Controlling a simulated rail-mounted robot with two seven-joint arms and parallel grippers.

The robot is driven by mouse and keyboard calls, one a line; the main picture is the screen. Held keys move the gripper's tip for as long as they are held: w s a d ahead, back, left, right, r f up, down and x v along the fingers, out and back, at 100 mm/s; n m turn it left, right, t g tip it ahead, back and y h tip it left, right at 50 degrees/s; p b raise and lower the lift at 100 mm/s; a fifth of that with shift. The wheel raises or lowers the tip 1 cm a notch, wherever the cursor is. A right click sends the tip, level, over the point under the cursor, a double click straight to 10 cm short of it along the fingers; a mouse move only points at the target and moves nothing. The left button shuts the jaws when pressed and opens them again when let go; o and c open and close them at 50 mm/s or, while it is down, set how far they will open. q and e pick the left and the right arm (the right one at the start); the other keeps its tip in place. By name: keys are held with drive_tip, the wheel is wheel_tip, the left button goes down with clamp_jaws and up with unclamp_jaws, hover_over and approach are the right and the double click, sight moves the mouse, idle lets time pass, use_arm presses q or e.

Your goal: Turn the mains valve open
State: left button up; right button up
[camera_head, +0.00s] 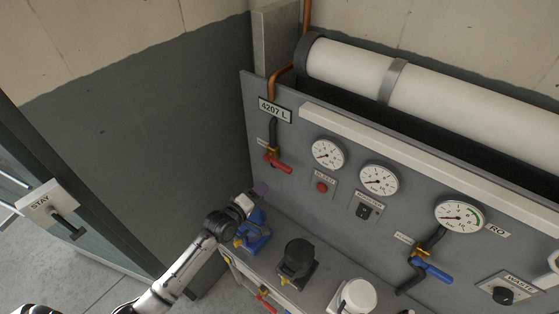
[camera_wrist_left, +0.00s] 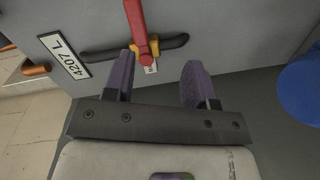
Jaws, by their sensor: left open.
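A valve with a red lever (camera_head: 280,163) sits on a dark pipe at the left end of the grey panel, under the 4207 L plate (camera_head: 274,110). Its small label is too small to read. The lever slants down to the right in the head view. In the left wrist view the red lever (camera_wrist_left: 135,20) is beyond the fingertips, with the dark pipe (camera_wrist_left: 104,53) running crosswise behind it. My left gripper (camera_head: 260,189) is below the lever, near the panel. Its purple fingers (camera_wrist_left: 159,70) are apart with nothing between them. My right gripper is out of view.
A blue fitting (camera_head: 254,232), a black one (camera_head: 298,258) and a white one (camera_head: 358,295) stand on the ledge below. Gauges (camera_head: 327,154), a red button (camera_head: 322,187) and a blue-lever valve (camera_head: 430,268) are to the right. A glass door (camera_head: 60,245) stands at left.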

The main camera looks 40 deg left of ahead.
sight(281, 169)
use_arm(q)
drive_tip(key=w+n, duration=0.1)
drive_tip(key=w, duration=0.3)
drive_tip(key=w+r+n+t+p, duration=0.1)
drive_tip(key=w, duration=0.4)
drive_tip(key=w+r+n, duration=0.1)
drive_tip(key=w, duration=0.4)
drive_tip(key=shift+a+n+y, duration=0.25)
drive_tip(key=shift+n+y, duration=0.15)
drive_tip(key=shift+c, duration=0.2)
clamp_jaws()
